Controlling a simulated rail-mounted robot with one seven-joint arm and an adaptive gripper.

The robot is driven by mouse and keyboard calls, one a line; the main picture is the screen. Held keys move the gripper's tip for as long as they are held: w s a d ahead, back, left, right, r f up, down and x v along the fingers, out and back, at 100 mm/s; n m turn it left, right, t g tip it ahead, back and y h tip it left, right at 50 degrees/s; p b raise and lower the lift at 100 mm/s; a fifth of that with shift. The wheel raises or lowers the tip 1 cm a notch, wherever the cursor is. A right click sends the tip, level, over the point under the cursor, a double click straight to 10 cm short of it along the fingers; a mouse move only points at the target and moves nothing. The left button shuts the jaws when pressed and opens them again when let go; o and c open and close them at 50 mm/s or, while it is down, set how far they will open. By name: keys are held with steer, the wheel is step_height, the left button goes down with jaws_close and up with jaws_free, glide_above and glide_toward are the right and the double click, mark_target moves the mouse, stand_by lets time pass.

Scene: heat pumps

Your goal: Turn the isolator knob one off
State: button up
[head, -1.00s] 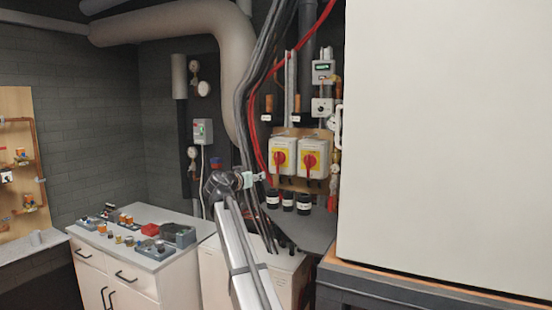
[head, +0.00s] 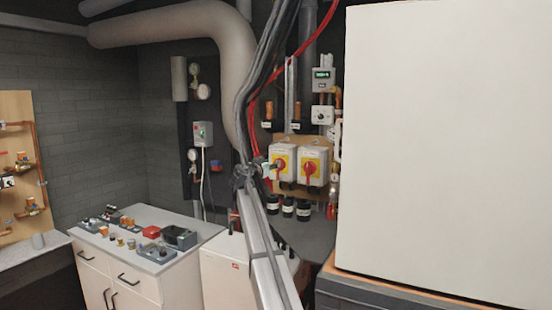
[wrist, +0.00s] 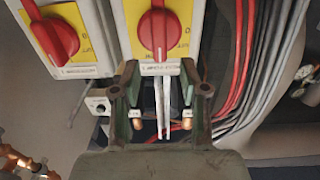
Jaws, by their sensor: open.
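Two white isolator boxes with yellow plates and red knobs are mounted side by side on a wooden board. In the head view the left box's knob (head: 280,165) is beside my gripper (head: 264,169), and the right box's knob (head: 310,171) is farther away. In the wrist view my gripper (wrist: 160,85) is open and empty, its fingers apart below one knob (wrist: 158,35). That knob is roughly centred between the fingers, with its handle pointing along the picture's vertical. The other knob (wrist: 54,38) is at the upper left, slightly tilted. The small labels are unreadable.
Grey and red cables (wrist: 262,70) run close beside the boxes. Black-capped items (head: 288,207) sit below them. A large white cabinet (head: 445,140) stands to the right. A workbench (head: 150,235) with loose parts is at the left.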

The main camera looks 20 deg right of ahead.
steer(key=p+x, duration=0.1)
steer(key=x, duration=0.3)
steer(key=shift+w+d, duration=0.2)
steer(key=shift+d, duration=0.05)
jaws_close()
